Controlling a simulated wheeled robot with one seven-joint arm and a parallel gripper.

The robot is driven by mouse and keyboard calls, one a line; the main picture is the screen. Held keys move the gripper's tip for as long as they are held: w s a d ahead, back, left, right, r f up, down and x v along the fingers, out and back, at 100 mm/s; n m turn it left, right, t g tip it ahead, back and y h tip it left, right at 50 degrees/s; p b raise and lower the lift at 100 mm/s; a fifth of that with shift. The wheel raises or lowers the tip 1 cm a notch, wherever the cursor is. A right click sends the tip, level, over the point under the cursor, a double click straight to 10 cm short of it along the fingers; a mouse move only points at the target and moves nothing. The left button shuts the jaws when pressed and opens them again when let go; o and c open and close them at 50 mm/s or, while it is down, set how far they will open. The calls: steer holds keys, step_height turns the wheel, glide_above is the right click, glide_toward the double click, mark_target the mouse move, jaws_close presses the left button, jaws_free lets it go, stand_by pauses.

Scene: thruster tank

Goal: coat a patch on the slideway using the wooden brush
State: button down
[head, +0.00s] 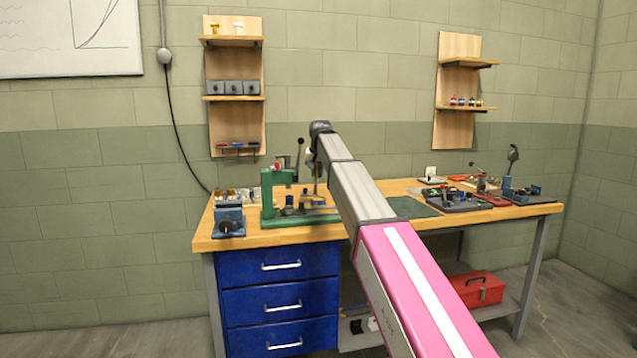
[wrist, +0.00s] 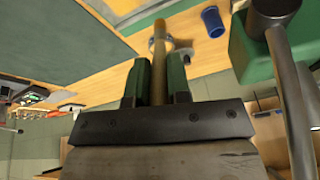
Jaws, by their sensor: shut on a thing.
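In the wrist view, my gripper (wrist: 161,75) is shut on the tan wooden handle of the brush (wrist: 160,40), between its two dark green fingers. The brush's far end lies over the bench top, against a small greyish part; whether they touch I cannot tell. In the head view, my arm reaches over the workbench and the gripper (head: 317,168) hangs beside the green press (head: 268,200), small and partly hidden. I cannot pick out the slideway or a coated patch with certainty.
Close on the right of the wrist view stand a dark lever (wrist: 288,90) and a green machine body (wrist: 243,45). A blue cup (wrist: 212,22) is near the brush. A green mat (head: 412,207) lies mid-bench; a blue vise (head: 229,218) is at left, with several tools at right.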

stand_by(0.4)
steer(key=shift+f, duration=0.45)
